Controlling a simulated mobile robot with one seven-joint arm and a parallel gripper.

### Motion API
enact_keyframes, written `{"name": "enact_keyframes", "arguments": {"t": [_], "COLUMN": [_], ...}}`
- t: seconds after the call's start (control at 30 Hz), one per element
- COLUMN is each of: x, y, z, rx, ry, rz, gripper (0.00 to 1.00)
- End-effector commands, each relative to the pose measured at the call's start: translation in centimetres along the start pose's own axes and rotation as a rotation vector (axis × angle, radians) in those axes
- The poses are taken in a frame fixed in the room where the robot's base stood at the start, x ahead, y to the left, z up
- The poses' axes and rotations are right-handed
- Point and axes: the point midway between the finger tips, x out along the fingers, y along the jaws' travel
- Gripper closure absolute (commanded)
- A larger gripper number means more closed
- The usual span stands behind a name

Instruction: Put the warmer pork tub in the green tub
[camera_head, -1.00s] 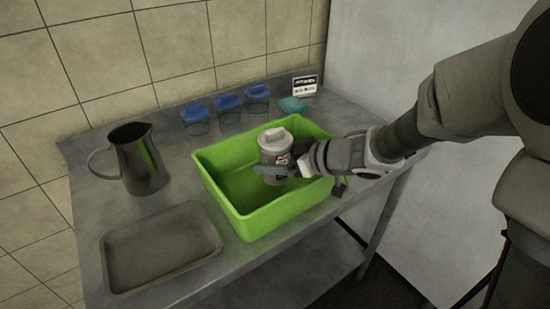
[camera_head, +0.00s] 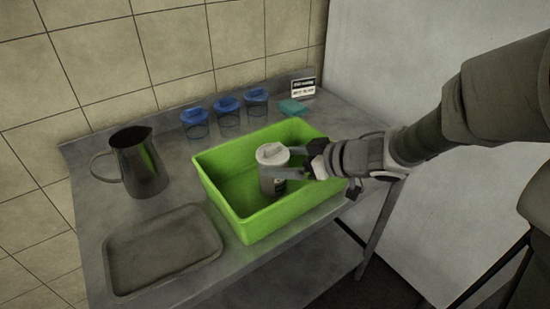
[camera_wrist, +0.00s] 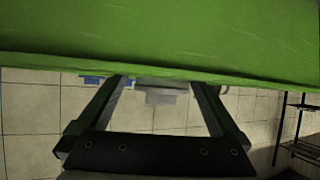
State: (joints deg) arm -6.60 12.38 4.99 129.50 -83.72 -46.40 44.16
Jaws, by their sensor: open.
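The pork tub (camera_head: 271,172), a pale grey jar with a grey lid and dark label, stands about upright inside the right part of the green tub (camera_head: 232,213). My gripper (camera_head: 300,168) is open at the jar's right side, over the green tub's right rim. In the wrist view, the open fingers (camera_wrist: 160,82) flank the jar's grey lid (camera_wrist: 160,88), which shows past the green wall (camera_wrist: 160,40). Whether a finger touches the jar is unclear.
Several blue-lidded clear cups (camera_head: 227,112) stand at the back, beside a teal item (camera_head: 292,107) and a small sign (camera_head: 303,87). A dark metal jug (camera_head: 140,165) and a grey tray (camera_head: 160,250) are on the left of the metal table (camera_head: 90,215).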

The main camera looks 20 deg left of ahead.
Motion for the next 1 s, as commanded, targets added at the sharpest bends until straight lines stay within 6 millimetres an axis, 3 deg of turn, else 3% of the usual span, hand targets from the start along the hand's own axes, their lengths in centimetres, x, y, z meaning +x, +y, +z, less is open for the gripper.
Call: {"name": "enact_keyframes", "arguments": {"t": [0.1, 0.3, 0.47, 0.7, 0.87, 1.0], "x": [-3.2, -6.8, -8.2, -8.6, -10.3, -15.1], "y": [0.1, 0.1, 0.0, 0.3, 3.5, 8.1], "z": [-0.5, -0.3, -0.1, -0.1, -1.4, -2.8], "rx": [0.002, 0.0, 0.001, -0.003, -0.028, -0.021], "ry": [0.0, 0.001, 0.0, 0.0, -0.012, -0.056], "rz": [0.004, 0.002, 0.001, 0.015, 0.206, 0.522], "gripper": [0.0, 0.0, 0.0, 0.0, 0.0, 0.0]}}
